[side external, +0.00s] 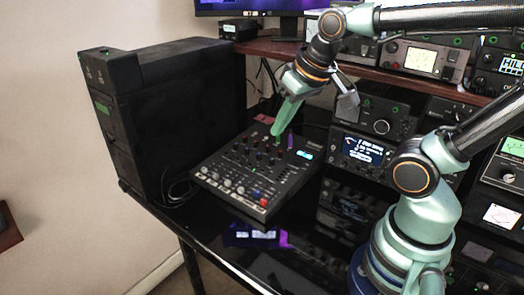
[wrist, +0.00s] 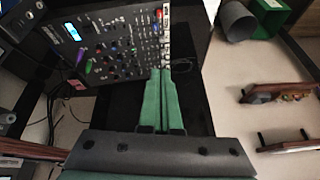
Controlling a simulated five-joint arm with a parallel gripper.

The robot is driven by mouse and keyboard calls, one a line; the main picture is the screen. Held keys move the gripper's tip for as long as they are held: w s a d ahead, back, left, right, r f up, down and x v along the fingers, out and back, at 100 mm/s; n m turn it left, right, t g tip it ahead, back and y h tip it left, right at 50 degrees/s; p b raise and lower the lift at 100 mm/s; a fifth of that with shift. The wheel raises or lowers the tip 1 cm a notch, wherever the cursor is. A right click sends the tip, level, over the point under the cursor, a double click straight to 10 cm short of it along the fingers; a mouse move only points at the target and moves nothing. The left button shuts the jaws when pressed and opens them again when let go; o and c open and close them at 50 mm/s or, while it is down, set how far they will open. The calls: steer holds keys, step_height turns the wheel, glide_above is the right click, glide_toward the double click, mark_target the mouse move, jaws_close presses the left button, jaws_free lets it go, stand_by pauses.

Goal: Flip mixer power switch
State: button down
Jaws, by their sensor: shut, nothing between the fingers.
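The mixer (side external: 225,160) is a black, sloped console with many small coloured knobs, white caps along its front edge and a small lit blue display. In the wrist view the mixer (wrist: 112,62) fills the upper left, turned on its side. My gripper (side external: 277,138) is shut and empty, its green fingers pointing down over the rear part of the panel. In the wrist view the gripper (wrist: 161,72) shows its two fingers together, their tips overlapping the mixer's edge. I cannot tell whether the tips touch the panel. I cannot make out which control is the power switch.
A tall black cabinet (side external: 185,110) stands left of the mixer. Radio units (side external: 362,155) are stacked to its right, and a wooden shelf (side external: 280,47) with more equipment runs behind. The glossy black desk (side external: 205,235) is mostly clear in front. A green bin (wrist: 268,15) shows in the wrist view.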

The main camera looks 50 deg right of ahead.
steer(key=w+d+m+g, duration=0.2)
steer(key=w+d+m, duration=0.15)
steer(key=m, duration=0.45)
steer(key=m+g+y, duration=0.1)
steer(key=m+g, duration=0.5)
steer(key=m, duration=1.9)
glide_above(298, 163)
steer(key=w, duration=0.4)
step_height(298, 163, down, 8)
steer(key=shift+d+f+m+y, duration=0.3)
steer(key=shift+d+f+m, duration=0.3)
steer(key=shift+m, duration=0.1)
steer(key=x, duration=1)
steer(key=shift+s+d+r, duration=0.1)
steer(key=shift+s+d, duration=0.2)
